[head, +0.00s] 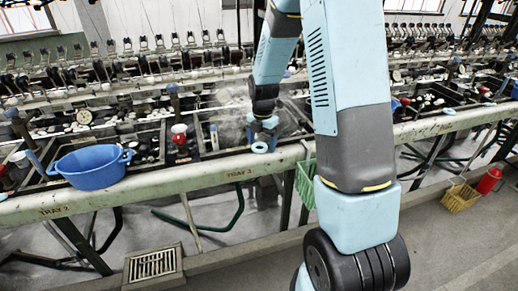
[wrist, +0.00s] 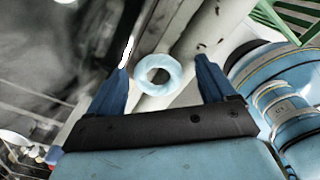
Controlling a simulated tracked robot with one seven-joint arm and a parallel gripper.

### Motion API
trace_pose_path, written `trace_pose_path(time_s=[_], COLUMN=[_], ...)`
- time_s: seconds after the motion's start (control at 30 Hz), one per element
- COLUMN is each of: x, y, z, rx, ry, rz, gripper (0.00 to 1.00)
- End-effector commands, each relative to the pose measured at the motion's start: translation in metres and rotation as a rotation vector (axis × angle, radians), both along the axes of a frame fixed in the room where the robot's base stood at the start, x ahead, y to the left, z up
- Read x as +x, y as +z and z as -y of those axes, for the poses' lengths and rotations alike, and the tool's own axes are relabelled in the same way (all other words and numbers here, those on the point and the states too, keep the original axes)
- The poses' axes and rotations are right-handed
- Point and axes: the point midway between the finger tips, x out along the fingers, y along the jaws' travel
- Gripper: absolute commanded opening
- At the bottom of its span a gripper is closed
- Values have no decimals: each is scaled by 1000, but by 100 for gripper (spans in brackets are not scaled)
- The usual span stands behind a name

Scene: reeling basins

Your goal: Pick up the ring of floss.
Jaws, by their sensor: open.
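The ring of floss (wrist: 140,75) is a pale blue ring with an open centre. In the wrist view it lies on the pale bench rail, between my gripper's two dark blue fingers and beyond their tips. In the head view the ring (head: 259,147) is small, at the rail's edge just below my gripper (head: 262,128). My gripper (wrist: 163,74) is open and empty, with visible room on both sides of the ring. I cannot tell how far the fingertips are above it. My arm hides part of the bench to the right.
A blue basin (head: 92,166) stands on the bench at left. The long rail (head: 150,188) runs along the bench front. A green crate (head: 305,183) is below the rail beside my arm.

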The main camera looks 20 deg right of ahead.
Motion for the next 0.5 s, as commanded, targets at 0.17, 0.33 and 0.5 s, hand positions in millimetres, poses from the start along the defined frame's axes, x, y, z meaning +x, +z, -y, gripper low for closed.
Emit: trace_pose_path(time_s=[0.17,0.33,0.5], x=[0,0,0], y=[-3,-3,-3], z=[0,0,-1], rx=[0,0,0], ry=[0,1,1], rz=[1,1,1], gripper=[84,78,62])
